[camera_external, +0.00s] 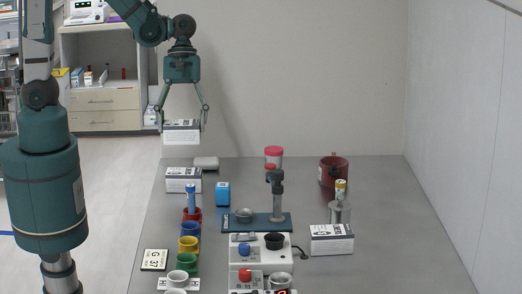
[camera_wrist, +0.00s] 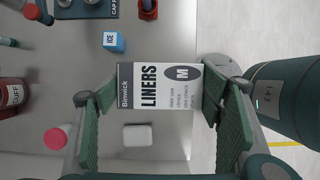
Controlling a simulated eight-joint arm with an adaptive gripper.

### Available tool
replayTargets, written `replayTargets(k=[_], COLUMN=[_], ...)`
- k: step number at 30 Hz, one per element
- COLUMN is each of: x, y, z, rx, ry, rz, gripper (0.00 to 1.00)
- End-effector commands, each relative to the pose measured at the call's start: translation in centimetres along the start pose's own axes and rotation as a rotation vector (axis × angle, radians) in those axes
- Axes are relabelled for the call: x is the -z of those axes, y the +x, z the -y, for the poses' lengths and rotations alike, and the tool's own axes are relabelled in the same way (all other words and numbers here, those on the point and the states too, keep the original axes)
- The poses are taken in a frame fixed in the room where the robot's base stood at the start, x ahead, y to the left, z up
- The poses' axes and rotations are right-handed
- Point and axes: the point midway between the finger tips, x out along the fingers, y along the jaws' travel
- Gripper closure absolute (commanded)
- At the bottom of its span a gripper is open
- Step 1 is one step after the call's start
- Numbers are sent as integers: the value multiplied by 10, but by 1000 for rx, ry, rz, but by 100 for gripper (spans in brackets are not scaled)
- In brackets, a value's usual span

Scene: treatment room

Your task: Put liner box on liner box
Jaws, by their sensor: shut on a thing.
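My gripper (camera_external: 181,121) is shut on a white liner box (camera_external: 181,135) with dark print, held level above the back left of the table. In the wrist view this held liner box (camera_wrist: 158,88) reads LINERS, M, with green finger pads at both ends. A second liner box (camera_external: 184,174) sits on the table's back left, below the held one with a clear gap between them. It cannot be made out in the wrist view. A third similar white box (camera_external: 331,246) lies at the right front of the table.
A white rounded block (camera_external: 206,163) and a blue ICE box (camera_external: 222,194) stand close to the lower liner box. Coloured cups (camera_external: 189,245) line the left side. A red-lidded jar (camera_external: 273,156) and red cuff container (camera_external: 333,171) stand at the back. The table (camera_external: 380,215) has free room at right.

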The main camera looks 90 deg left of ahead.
Motion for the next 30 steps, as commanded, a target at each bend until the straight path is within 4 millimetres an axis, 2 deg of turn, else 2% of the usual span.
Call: replayTargets(k=[13,30], x=[18,20], y=[42,49], z=[-1,0], rx=[0,0], ry=[0,0], rz=[0,0], gripper=[49,49])
